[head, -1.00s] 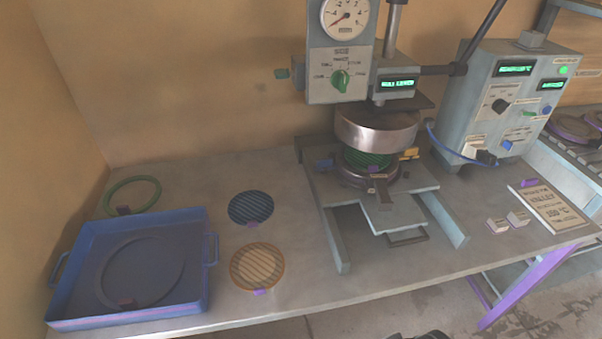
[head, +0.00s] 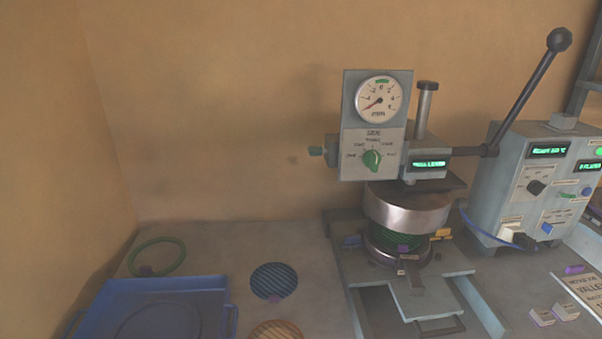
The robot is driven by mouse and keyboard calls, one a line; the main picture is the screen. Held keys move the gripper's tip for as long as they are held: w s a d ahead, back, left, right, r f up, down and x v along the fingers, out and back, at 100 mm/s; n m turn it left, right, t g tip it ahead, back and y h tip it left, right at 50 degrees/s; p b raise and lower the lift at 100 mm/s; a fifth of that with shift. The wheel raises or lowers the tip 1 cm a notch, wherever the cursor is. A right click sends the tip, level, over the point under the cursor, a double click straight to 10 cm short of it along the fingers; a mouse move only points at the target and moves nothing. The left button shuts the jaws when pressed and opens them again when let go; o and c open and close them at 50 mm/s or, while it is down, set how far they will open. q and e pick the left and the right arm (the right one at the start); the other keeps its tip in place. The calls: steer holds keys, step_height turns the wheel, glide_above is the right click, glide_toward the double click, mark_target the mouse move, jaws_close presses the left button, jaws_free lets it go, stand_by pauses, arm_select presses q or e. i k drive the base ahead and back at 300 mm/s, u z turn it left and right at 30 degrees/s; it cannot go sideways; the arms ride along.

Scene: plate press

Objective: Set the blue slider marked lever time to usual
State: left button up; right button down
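The grey control box (head: 513,190) stands at the right on the bench, right of the press. A blue knob (head: 547,228) sits low on the right part of its front face, on a pale label panel. Another small blue part (head: 587,191) shows higher up at the right side. The lettering is too small to read, so I cannot tell which one is marked lever time or where it is set. Neither of my grippers is in view.
The press (head: 407,212) stands left of the box, its long black lever (head: 528,92) raised to the upper right. A blue tray (head: 150,300), a green ring (head: 157,257) and a dark striped disc (head: 274,281) lie at the left. Two small pale blocks (head: 553,313) lie in front of the box.

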mark_target(547, 227)
steer(key=z, duration=1.55)
